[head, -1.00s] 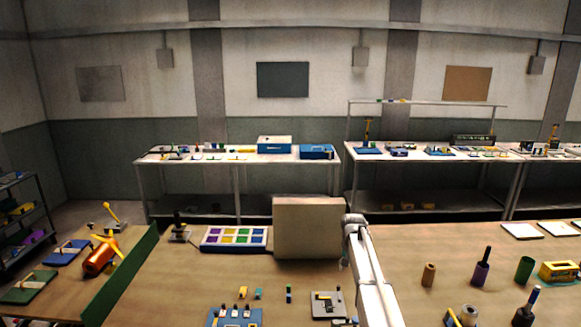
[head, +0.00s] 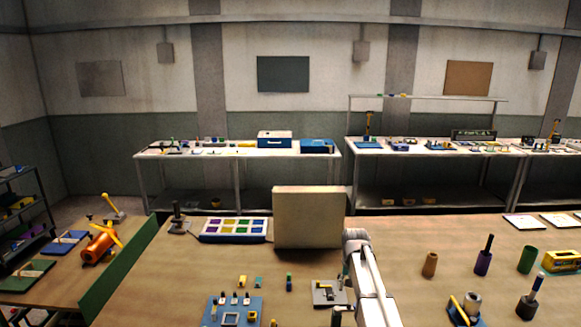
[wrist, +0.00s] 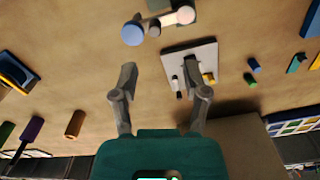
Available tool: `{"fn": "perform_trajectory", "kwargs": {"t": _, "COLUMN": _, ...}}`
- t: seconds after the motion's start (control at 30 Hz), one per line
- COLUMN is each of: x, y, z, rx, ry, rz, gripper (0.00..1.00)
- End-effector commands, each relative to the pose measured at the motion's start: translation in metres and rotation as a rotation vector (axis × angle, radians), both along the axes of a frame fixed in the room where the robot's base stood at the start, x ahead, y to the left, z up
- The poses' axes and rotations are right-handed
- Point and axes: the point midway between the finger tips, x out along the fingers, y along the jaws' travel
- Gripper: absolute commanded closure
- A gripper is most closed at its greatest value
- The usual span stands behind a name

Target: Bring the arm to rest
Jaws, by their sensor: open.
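My gripper (wrist: 160,82) is open in the wrist view, with its two grey fingers apart and nothing between them. It hangs above the wooden bench (wrist: 65,65). A grey plate (wrist: 203,54) with small pegs and a yellow piece lies below and just beyond the right fingertip. The same plate shows in the head view (head: 322,300), left of my white arm. My arm rises from the lower edge of the head view, right of the upright beige panel (head: 307,220). The fingers cannot be made out in the head view.
A tray of coloured squares (head: 232,230) stands left of the panel. A blue fixture (head: 245,303) is at the front. A brown cylinder (head: 430,264), a purple holder (head: 482,262) and a green cylinder (head: 527,259) stand to the right.

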Motion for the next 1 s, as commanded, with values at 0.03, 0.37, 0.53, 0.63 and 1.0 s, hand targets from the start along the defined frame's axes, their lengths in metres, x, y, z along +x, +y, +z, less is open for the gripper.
{"fn": "perform_trajectory", "kwargs": {"t": 0.03, "x": -0.022, "y": 0.003, "z": -0.019, "rx": 0.0, "ry": 0.0, "rz": 0.012, "gripper": 0.41}}
{"fn": "perform_trajectory", "kwargs": {"t": 0.37, "x": -0.116, "y": 0.015, "z": -0.08, "rx": 0.0, "ry": 0.0, "rz": 0.103, "gripper": 0.41}}
{"fn": "perform_trajectory", "kwargs": {"t": 0.53, "x": -0.163, "y": 0.021, "z": -0.11, "rx": 0.0, "ry": 0.0, "rz": 0.15, "gripper": 0.41}}
{"fn": "perform_trajectory", "kwargs": {"t": 0.63, "x": -0.191, "y": 0.023, "z": -0.128, "rx": 0.0, "ry": 0.0, "rz": 0.176, "gripper": 0.41}}
{"fn": "perform_trajectory", "kwargs": {"t": 1.0, "x": -0.251, "y": 0.029, "z": -0.163, "rx": 0.0, "ry": 0.0, "rz": 0.239, "gripper": 0.41}}
